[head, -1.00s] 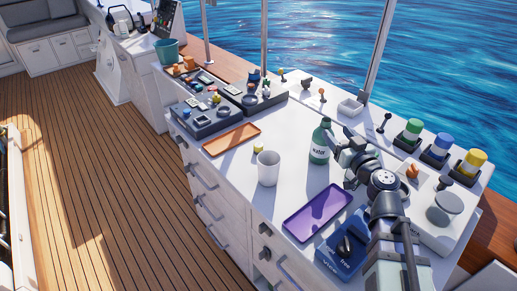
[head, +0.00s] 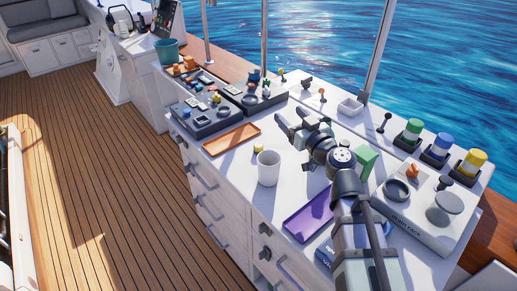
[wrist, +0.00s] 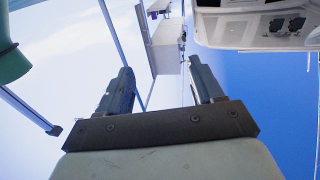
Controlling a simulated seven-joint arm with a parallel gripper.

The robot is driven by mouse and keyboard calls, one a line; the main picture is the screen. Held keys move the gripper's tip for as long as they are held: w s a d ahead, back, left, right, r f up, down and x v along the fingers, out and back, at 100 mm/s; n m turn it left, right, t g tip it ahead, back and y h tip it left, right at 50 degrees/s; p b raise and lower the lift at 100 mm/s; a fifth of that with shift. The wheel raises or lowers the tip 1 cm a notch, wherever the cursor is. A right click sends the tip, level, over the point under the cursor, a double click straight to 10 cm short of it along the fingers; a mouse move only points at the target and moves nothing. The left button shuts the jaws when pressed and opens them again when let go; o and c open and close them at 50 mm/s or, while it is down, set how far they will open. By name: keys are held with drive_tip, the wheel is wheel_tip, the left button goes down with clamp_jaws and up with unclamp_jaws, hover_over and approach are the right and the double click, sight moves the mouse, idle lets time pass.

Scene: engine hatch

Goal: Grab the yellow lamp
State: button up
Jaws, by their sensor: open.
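A yellow lamp (head: 471,163) stands upright in a dark square base at the right end of the raised back ledge, beside a blue lamp (head: 440,145) and a green lamp (head: 412,131). A small yellow item (head: 258,147) lies on the counter near the white cup; I cannot tell what it is. My gripper (head: 287,123) is open and empty above the middle of the counter, well to the left of the yellow lamp. The wrist view shows both fingers apart with nothing between them (wrist: 160,75). The yellow lamp is not visible in the wrist view.
A white cup (head: 268,168), an orange tray (head: 231,138) and a purple tray (head: 306,217) are on the counter. Window posts rise behind the counter. My arm hides the bottle's former spot.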

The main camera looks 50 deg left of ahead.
drive_tip(key=s+a+r+n+g+h, duration=0.25)
drive_tip(key=s+a+n, duration=0.2)
drive_tip(key=a, duration=0.75)
drive_tip(key=s+a+r+n+g+h, duration=0.25)
drive_tip(key=s+a+n, duration=0.2)
drive_tip(key=a, duration=0.75)
drive_tip(key=m+t+h, duration=0.1)
drive_tip(key=m+h, duration=0.8)
drive_tip(key=h, duration=0.4)
hover_over(259, 145)
drive_tip(key=f, duration=1.6)
drive_tip(key=shift+s+a+f, duration=0.2)
drive_tip(key=shift+f, duration=0.2)
drive_tip(key=shift+w+f, duration=0.2)
drive_tip(key=shift+f, duration=2.55)
drive_tip(key=c, duration=1.1)
